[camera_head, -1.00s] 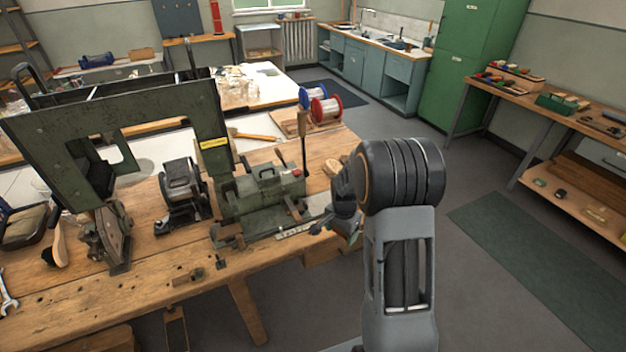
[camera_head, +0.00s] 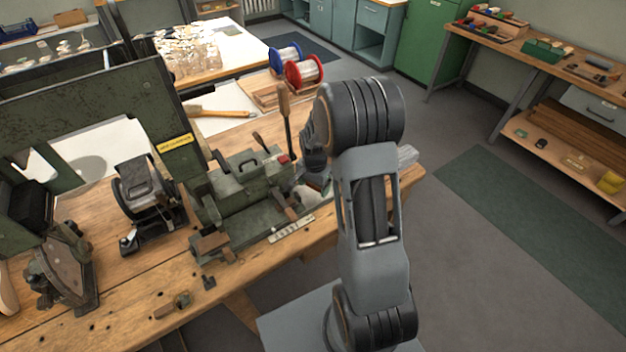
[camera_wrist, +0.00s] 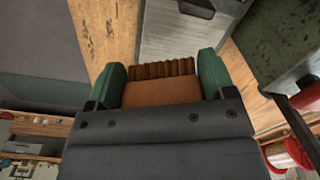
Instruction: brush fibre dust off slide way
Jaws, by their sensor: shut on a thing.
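The green tufting machine (camera_head: 235,190) stands on the wooden bench, with its grey metal slide way (camera_head: 262,217) along the front. In the wrist view a flat grey metal surface (camera_wrist: 185,38), seemingly the slide way, lies just beyond the brush. My gripper (camera_wrist: 162,84) has green fingers shut on both sides of a brown wooden brush (camera_wrist: 160,92) with a row of brown bristles. Whether the bristles touch the metal I cannot tell. In the head view my gripper (camera_head: 316,182) is at the machine's right end, mostly hidden by my arm. I cannot make out fibre dust.
An upright lever with a wooden handle (camera_head: 285,115) rises beside my wrist. A pale scale strip (camera_head: 292,230) lies along the machine's front. Red and blue spools (camera_head: 304,72) stand behind. The floor to the right is clear.

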